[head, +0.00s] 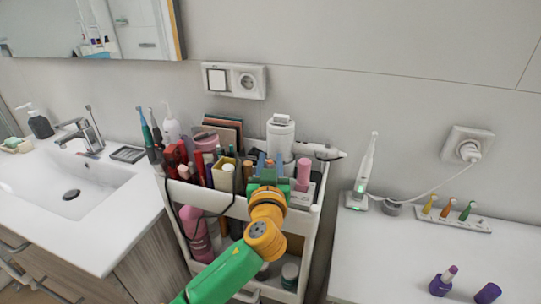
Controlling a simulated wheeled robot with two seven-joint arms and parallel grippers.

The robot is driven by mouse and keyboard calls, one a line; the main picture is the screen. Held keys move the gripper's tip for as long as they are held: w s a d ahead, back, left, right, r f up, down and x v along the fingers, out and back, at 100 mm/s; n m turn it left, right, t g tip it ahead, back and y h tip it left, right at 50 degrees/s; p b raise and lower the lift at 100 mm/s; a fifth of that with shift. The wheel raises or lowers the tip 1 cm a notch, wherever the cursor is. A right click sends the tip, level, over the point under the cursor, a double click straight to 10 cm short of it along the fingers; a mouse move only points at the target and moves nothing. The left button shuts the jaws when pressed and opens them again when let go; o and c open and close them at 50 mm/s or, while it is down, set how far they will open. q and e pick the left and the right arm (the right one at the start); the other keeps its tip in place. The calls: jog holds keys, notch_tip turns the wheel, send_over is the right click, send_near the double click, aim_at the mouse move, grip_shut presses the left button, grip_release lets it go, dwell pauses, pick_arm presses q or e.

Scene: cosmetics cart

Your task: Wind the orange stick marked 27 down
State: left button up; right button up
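The top tray of the white cart (238,209) holds a crowd of upright cosmetics tubes and sticks. A small orange-brown stick (248,168) stands there just left of my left gripper. No number 27 can be read on it at this size, so I cannot tell whether it is the marked stick. My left gripper (271,162) is over the middle of the top tray, among the sticks. My own wrist hides the tray's front middle and whatever is between the fingers, and I cannot tell if they are open. My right gripper is out of view.
A white bottle (281,137) stands behind my gripper, a pink tube (303,172) to its right. Red items (177,158) crowd the tray's left. A sink (75,190) is at left. A white counter (415,260) at right has a toothbrush on a charger (366,167).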

pick_arm(q)
jog(key=shift+w, duration=0.55)
jog(key=shift+s, duration=0.1)
grip_shut()
jog(key=shift+h, duration=0.3)
